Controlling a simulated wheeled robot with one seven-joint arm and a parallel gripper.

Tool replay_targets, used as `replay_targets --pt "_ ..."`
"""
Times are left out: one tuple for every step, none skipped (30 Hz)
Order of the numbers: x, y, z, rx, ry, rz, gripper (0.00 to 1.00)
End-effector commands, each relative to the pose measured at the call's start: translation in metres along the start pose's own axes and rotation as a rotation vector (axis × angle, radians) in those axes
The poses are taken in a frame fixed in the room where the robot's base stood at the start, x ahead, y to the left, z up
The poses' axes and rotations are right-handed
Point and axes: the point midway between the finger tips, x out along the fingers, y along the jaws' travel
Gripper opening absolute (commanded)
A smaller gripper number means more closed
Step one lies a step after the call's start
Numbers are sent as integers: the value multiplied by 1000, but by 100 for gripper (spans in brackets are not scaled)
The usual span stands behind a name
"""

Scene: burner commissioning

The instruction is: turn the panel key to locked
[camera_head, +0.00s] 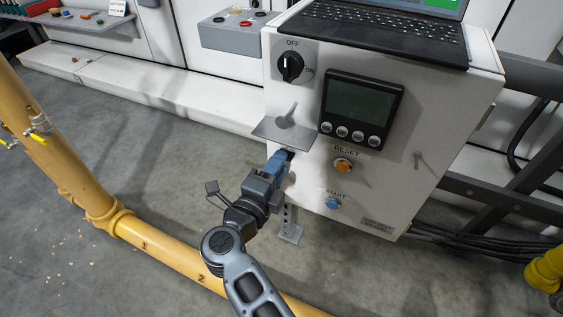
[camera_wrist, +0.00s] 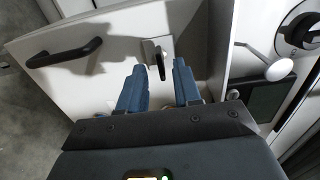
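My gripper (camera_wrist: 160,88) shows two blue fingers standing apart in the wrist view, with nothing between them. Just beyond the fingertips, a small dark upright piece, which looks like the panel key (camera_wrist: 160,68), stands on a pale plate (camera_wrist: 150,48). The fingertips appear short of it; I cannot tell the exact distance or the key's marked position. In the head view my gripper (camera_head: 284,158) is at the left edge of the white control cabinet (camera_head: 390,195), below a grey ledge (camera_head: 275,131). The key cannot be made out there.
The cabinet front bears an OFF/ON rotary switch (camera_head: 291,66), a display (camera_head: 360,108), an orange RESET button (camera_head: 343,166) and a blue START button (camera_head: 333,203). A black handle (camera_wrist: 65,52) is left of the key plate. A yellow pipe (camera_head: 150,245) crosses the floor.

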Motion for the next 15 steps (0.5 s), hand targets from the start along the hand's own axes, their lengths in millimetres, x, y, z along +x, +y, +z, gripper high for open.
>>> replay_targets --pt "7 2 0 2 1 -1 33" --pt "11 1 1 2 1 -1 33" --pt "14 1 0 1 1 -1 33" --pt "17 1 0 1 0 -1 33" --pt "19 1 0 0 0 -1 33" --pt "21 0 0 0 -1 -1 33" --pt "22 0 0 0 -1 -1 33" --pt "23 0 0 -1 -1 -1 33" --pt "24 0 0 -1 -1 -1 33" --pt "24 0 0 -1 -1 -1 33" --pt "24 0 0 -1 -1 -1 33" --pt "24 0 0 -1 -1 -1 33" --pt "24 0 0 -1 -1 -1 33" --pt "24 -1 0 -1 -2 -1 33" --pt "24 0 0 -1 -1 -1 33"
